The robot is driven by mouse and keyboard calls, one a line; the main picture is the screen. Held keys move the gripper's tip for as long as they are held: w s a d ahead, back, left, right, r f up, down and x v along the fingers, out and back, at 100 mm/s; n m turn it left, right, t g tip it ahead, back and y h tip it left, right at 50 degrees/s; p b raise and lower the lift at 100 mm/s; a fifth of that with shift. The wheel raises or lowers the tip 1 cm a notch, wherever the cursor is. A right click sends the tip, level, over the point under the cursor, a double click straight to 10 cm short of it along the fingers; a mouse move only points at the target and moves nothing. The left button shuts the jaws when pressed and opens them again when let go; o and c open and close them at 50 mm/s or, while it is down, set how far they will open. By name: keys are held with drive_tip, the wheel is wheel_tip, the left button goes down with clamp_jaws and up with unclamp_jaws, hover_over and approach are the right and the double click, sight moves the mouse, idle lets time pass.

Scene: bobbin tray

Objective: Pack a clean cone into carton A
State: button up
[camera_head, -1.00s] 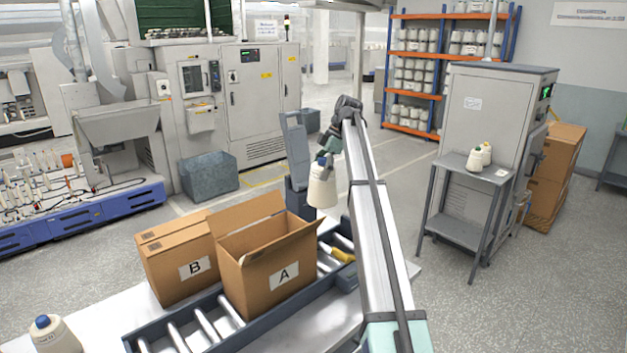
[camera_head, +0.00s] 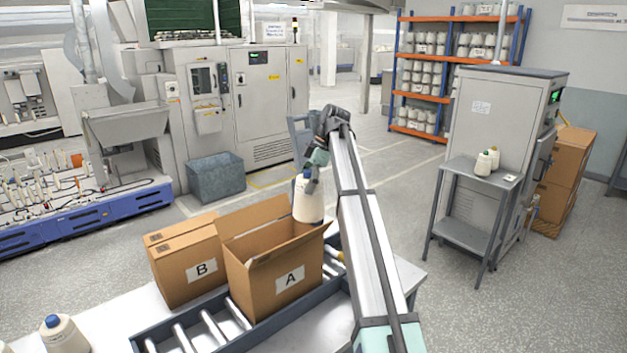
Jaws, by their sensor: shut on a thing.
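My gripper (camera_head: 311,178) is shut on a white yarn cone (camera_head: 308,203) and holds it upright. In the picture the cone overlaps the far right rim of carton A (camera_head: 262,287), at or just above the opening; the exact depth is hard to tell. Carton A is an open brown box labelled A on the roller conveyor, with its flaps up. What lies inside it is hidden by its walls. Carton B (camera_head: 183,283), labelled B, stands to its left with its top closed. Another white cone with a blue tip (camera_head: 62,335) stands at the lower left.
A grey side table (camera_head: 470,175) at right bears two cones. A yellow object (camera_head: 337,254) lies by the rollers, partly behind my arm.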

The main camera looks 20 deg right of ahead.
sight(306, 208)
drive_tip(key=s+a, duration=0.3)
drive_tip(key=a, duration=0.4)
wheel_tip(306, 208, down, 20)
drive_tip(key=b, duration=0.7)
drive_tip(key=shift+s+f, duration=0.15)
drive_tip(key=shift+f, duration=0.1)
idle(0.3)
drive_tip(key=o, duration=1.6)
drive_tip(key=v, duration=1.2)
